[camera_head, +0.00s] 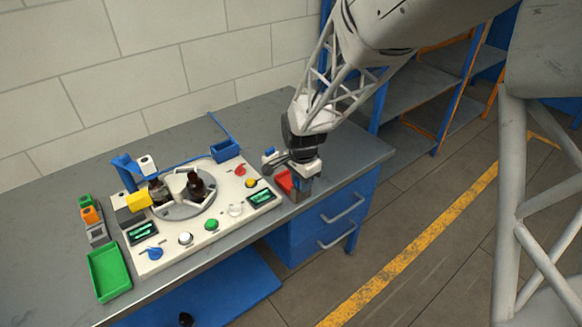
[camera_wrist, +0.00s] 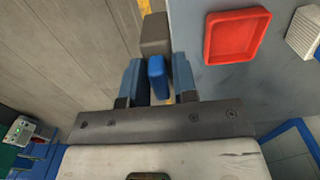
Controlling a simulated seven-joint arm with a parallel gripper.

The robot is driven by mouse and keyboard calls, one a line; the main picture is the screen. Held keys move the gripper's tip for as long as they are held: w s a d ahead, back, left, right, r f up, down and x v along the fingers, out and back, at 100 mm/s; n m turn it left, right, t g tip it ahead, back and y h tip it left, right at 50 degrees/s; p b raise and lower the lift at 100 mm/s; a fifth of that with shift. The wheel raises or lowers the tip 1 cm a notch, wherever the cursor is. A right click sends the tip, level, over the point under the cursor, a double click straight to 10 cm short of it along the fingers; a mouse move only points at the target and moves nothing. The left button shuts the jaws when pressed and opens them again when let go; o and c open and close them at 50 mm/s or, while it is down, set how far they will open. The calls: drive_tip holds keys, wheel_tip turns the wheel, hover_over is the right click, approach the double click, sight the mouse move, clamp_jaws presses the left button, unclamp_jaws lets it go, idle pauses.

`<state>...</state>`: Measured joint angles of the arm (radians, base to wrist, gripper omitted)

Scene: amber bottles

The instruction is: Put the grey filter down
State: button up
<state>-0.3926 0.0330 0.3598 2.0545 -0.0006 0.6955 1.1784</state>
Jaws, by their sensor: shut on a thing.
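My gripper (camera_wrist: 157,80) is shut on a grey block with a blue piece between the fingers. The grey filter (camera_wrist: 154,34) sticks out beyond the fingertips in the wrist view. My gripper also shows in the head view (camera_head: 301,186), low at the right part of the grey bench (camera_head: 345,150), beside the red tray (camera_head: 284,181). In the wrist view the red tray (camera_wrist: 236,36) lies to the right of the filter, apart from it, and looks empty. The filter shows against the floor near the bench edge; whether it touches anything cannot be told.
A white panel (camera_head: 165,256) with knobs, buttons and a round turntable bearing brown bottles (camera_head: 196,184) stands left of my gripper. A green tray (camera_head: 109,272) and small coloured blocks (camera_head: 90,214) lie farther left. A blue bin (camera_head: 225,150) stands behind. The bench's right end is clear.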

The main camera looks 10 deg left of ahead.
drive_tip(key=w+a+f, duration=0.1)
drive_tip(key=w+a, duration=0.3)
drive_tip(key=w, duration=0.7)
drive_tip(key=shift+w+a, duration=0.15)
drive_tip(key=shift+a, duration=0.1)
drive_tip(key=shift+f, duration=0.15)
drive_tip(key=shift+f, duration=1.7)
drive_tip(key=shift+f, duration=0.1)
drive_tip(key=o, duration=0.9)
wheel_tip(320, 180, up, 12)
drive_tip(key=shift+r, duration=0.1)
